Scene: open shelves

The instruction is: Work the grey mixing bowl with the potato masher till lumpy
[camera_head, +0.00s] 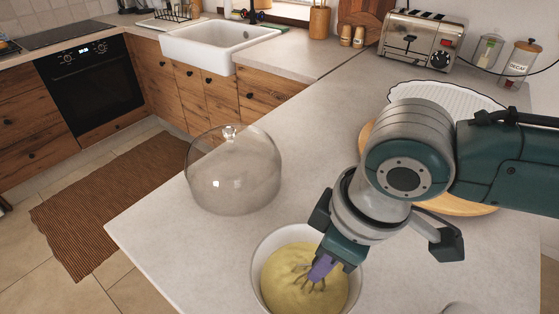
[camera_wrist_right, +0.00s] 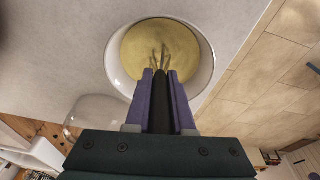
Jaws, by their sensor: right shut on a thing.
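The mixing bowl (camera_head: 262,262) stands on the counter at the bottom centre of the head view; its rim looks white to light grey. Yellow mash (camera_head: 285,270) fills much of it. It also shows in the right wrist view (camera_wrist_right: 208,82). My right gripper (camera_head: 322,268) is over the bowl, its purple fingers shut on the potato masher. The masher's dark handle (camera_wrist_right: 161,100) lies between the fingers in the wrist view, and its wire end (camera_head: 313,284) reaches into the mash. How deep it goes is hidden. My left gripper is not in view.
A clear glass dome (camera_head: 235,175) stands on the counter behind and left of the bowl. A round wooden board (camera_head: 455,206) and a white ribbed tray (camera_head: 440,92) lie behind my right arm. A toaster (camera_head: 418,40) stands at the back. The counter's front-left edge is near the bowl.

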